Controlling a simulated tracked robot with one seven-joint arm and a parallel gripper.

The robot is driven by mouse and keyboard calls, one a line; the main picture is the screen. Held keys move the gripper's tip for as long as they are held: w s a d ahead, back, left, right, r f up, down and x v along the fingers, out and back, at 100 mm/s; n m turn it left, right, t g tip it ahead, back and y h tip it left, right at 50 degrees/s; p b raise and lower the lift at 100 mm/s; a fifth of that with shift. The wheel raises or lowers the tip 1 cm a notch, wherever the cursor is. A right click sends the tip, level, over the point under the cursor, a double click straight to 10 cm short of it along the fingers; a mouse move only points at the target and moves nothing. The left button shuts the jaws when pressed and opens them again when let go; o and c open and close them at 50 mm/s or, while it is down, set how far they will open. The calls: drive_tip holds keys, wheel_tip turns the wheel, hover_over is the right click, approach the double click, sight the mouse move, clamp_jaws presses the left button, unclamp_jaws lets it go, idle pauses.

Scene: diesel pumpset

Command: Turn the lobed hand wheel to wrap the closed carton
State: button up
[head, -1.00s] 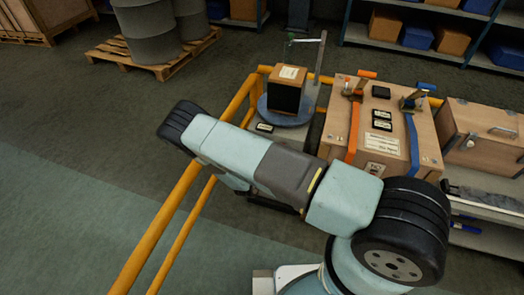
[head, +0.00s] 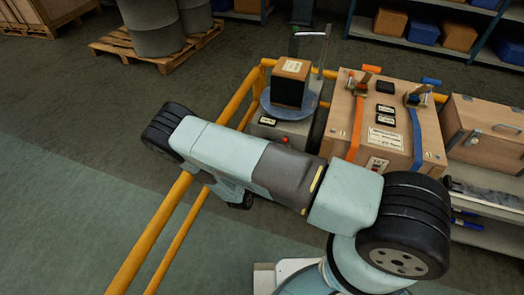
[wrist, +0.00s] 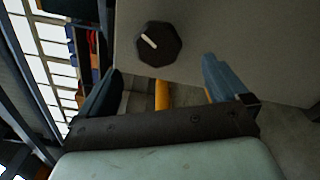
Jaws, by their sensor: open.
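The dark lobed hand wheel (wrist: 158,44) with a white pointer line sits on a grey panel (wrist: 235,35) in the wrist view. My gripper (wrist: 162,63) is open, with one finger on each side of the picture below the wheel. Nothing shows between the fingers, and they look apart from the wheel. In the head view the closed carton (head: 293,67) has a brown top with a label and dark sides. It stands on a round blue-grey turntable (head: 266,106). The wheel is not visible in the head view, where my arm covers the area in front of the machine.
A yellow rail (head: 165,222) runs along the left of the machine. A thin post (head: 321,62) rises beside the turntable. A large strapped wooden crate (head: 340,115) and a smaller wooden box (head: 487,118) stand to the right.

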drive_tip(key=shift+v, duration=2.45)
drive_tip(key=w+d+r+m+g+h, duration=0.3)
drive_tip(key=r+m+g+h, duration=0.1)
drive_tip(key=r, duration=0.6)
drive_tip(key=w+d+r+m+g+h, duration=0.2)
drive_tip(key=d+r+m+g+h, duration=0.15)
drive_tip(key=r, duration=0.65)
drive_tip(key=s+d+r+m+g+y, duration=0.1)
drive_tip(key=d+r+m+g, duration=0.3)
drive_tip(key=r, duration=0.5)
drive_tip(key=s+d+r+m+g+y, duration=0.1)
drive_tip(key=d+r+m+g, duration=0.1)
drive_tip(key=d+r+g, duration=0.5)
drive_tip(key=s+d+r+m+t+y, duration=0.1)
drive_tip(key=s+d+r+m+y, duration=0.2)
drive_tip(key=s+r, duration=0.45)
drive_tip(key=s+d+r+m+t+y, duration=0.1)
drive_tip(key=s+d+r+y, duration=0.3)
drive_tip(key=r, duration=0.6)
drive_tip(key=s+d+r+m+t+y, duration=0.1)
drive_tip(key=s+r+t+y, duration=0.3)
drive_tip(key=s+r, duration=0.6)
drive_tip(key=shift+s+t+y, duration=0.35)
drive_tip(key=shift+s+t, duration=0.2)
drive_tip(key=shift+s, duration=1)
drive_tip(key=shift+d, duration=0.15)
